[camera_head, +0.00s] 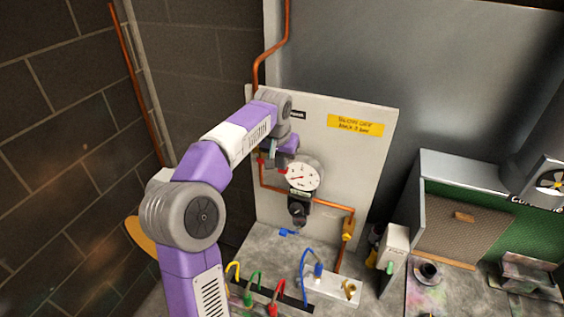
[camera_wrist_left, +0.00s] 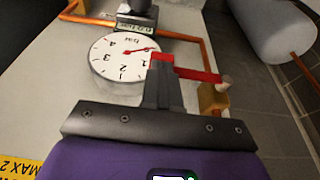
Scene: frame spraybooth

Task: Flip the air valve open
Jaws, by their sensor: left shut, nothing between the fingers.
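The air valve shows in the left wrist view as a brass body (camera_wrist_left: 213,98) on the copper pipe, with a flat red lever (camera_wrist_left: 198,75) reaching sideways from it toward the gauge. My left gripper (camera_wrist_left: 162,72) is shut and empty, its fingertips at the lever's free end. I cannot tell whether they touch it. In the head view my left gripper (camera_head: 281,164) is in front of the white panel, just above and left of the round gauge, and hides most of the valve. My right gripper is not in view.
The pressure gauge (camera_head: 303,176) with its dark regulator is close to my left gripper. A copper pipe (camera_head: 328,204) runs along the white panel (camera_head: 352,168). Coloured hooks (camera_head: 255,287), a white block (camera_head: 393,247) and a cup (camera_head: 427,271) occupy the bench below.

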